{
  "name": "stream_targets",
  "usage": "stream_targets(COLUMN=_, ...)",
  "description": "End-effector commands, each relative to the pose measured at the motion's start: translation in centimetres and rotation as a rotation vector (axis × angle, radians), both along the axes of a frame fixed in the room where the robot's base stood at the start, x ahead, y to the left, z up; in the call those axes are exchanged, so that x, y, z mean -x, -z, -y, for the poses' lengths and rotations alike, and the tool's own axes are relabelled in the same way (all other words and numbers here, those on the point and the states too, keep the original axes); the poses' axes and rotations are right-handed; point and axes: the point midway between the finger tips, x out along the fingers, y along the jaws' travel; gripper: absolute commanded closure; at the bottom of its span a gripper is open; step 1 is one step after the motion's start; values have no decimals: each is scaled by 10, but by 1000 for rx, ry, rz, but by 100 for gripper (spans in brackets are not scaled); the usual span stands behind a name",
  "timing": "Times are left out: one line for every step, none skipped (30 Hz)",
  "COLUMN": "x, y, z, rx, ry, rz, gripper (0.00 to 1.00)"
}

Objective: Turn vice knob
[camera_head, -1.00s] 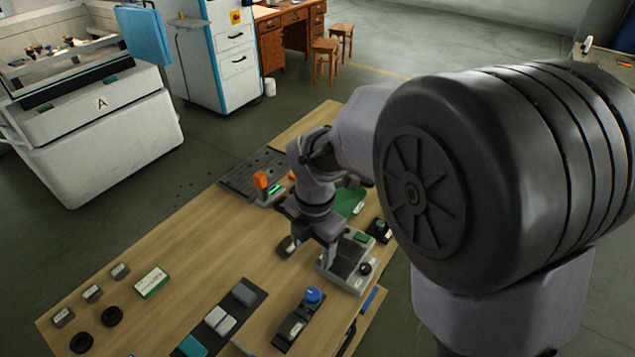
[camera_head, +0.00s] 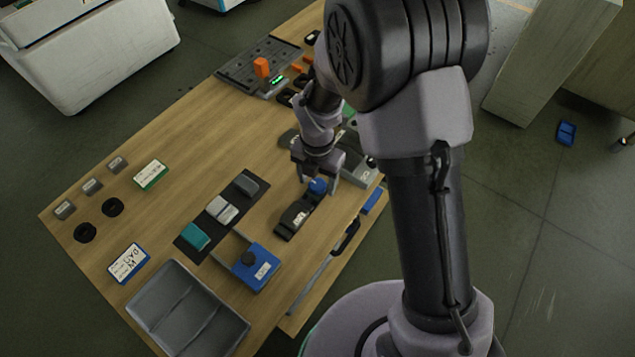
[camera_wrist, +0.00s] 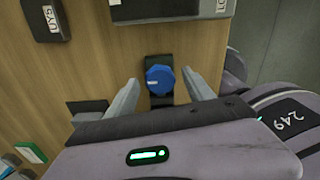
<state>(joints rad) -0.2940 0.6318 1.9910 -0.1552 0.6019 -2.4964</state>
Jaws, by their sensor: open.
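A blue knob (camera_head: 318,187) with a pale mark sits at the far end of a dark vice-like fixture (camera_head: 291,220) on the wooden bench. My gripper (camera_head: 319,180) points down over this knob. In the wrist view the blue knob (camera_wrist: 159,80) lies between my two spread fingers (camera_wrist: 160,76), with a gap on each side. My gripper is open and empty. I cannot tell exactly how high the fingertips are relative to the knob. Most of the fixture body is hidden by my gripper in the wrist view.
A grey box (camera_head: 356,172) stands close behind my gripper. A blue box with a black knob (camera_head: 262,270), a dark strip with several blocks (camera_head: 185,242) and a grey tray (camera_head: 160,291) lie nearer. The bench (camera_head: 165,210) is bare left of centre.

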Motion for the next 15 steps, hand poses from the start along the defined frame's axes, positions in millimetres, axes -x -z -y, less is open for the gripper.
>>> stream_targets(x=0, y=0, z=0, rx=0, ry=0, rz=0, gripper=39)
stream_targets(x=0, y=0, z=0, rx=0, ry=0, rz=0, gripper=39)
stream_targets(x=0, y=0, z=0, rx=0, ry=0, rz=0, gripper=39)
stream_targets(x=0, y=0, z=0, rx=0, ry=0, rz=0, gripper=39)
stream_targets(x=0, y=0, z=0, rx=0, ry=0, rz=0, gripper=39)
stream_targets(x=0, y=0, z=0, rx=0, ry=1, rz=0, gripper=39)
stream_targets(x=0, y=0, z=0, rx=0, ry=1, rz=0, gripper=45)
stream_targets(x=0, y=-1, z=0, rx=0, ry=1, rz=0, gripper=50)
stream_targets(x=0, y=-1, z=0, rx=0, ry=1, rz=0, gripper=58)
stream_targets(x=0, y=-1, z=0, rx=0, ry=1, rz=0, gripper=64)
stream_targets(x=0, y=-1, z=0, rx=0, ry=1, rz=0, gripper=70)
stream_targets(x=0, y=-1, z=0, rx=0, ry=1, rz=0, gripper=78)
stream_targets(x=0, y=-1, z=0, rx=0, ry=1, rz=0, gripper=84)
stream_targets(x=0, y=-1, z=0, rx=0, ry=1, rz=0, gripper=90)
stream_targets(x=0, y=-1, z=0, rx=0, ry=1, rz=0, gripper=98)
